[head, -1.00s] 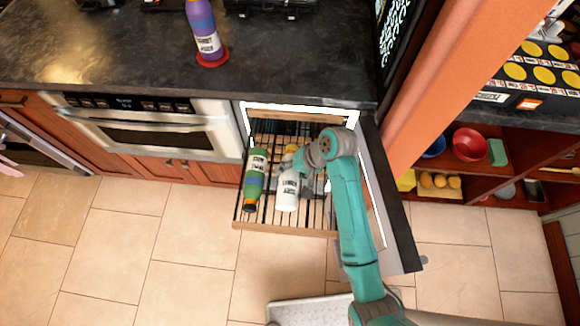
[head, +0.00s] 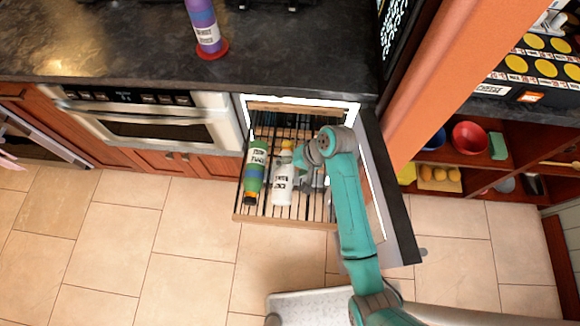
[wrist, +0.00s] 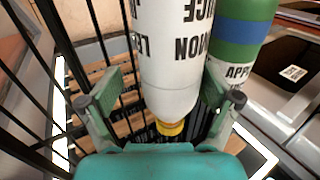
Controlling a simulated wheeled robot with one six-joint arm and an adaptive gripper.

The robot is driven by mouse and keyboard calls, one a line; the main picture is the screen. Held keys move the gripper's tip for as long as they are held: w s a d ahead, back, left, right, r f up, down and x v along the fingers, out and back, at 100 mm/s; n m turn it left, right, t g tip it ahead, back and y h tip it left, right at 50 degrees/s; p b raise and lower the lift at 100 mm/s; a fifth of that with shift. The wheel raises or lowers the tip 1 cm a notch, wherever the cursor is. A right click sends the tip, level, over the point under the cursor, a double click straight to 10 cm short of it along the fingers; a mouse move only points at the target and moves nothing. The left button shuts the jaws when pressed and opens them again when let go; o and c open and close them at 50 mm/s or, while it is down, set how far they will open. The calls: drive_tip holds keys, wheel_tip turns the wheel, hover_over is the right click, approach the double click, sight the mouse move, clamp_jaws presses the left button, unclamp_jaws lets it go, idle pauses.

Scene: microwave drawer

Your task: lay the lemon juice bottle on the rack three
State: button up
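The lemon juice bottle (head: 283,186), white with a yellow cap, lies on the slatted rack of the pulled-out drawer, cap toward the back. In the wrist view its white body (wrist: 172,60) fills the middle, with the yellow cap at the bottom. My gripper (wrist: 166,98) is open, with a finger on either side of the bottle and a visible gap on the left. In the head view the gripper (head: 307,179) is at the bottle's right side, partly hidden by my arm. I cannot tell whether the right finger touches it.
A green apple juice bottle (head: 255,172) lies just left of the white one; it also shows in the wrist view (wrist: 243,35). Black dividers (wrist: 50,95) stand close by. A purple bottle (head: 204,25) stands on the counter (head: 120,45). Free slats lie to the right.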

drive_tip(key=shift+r, duration=0.1)
drive_tip(key=v, duration=0.6)
drive_tip(key=shift+d+r, duration=0.4)
drive_tip(key=shift+r, duration=0.2)
drive_tip(key=shift+s, duration=0.1)
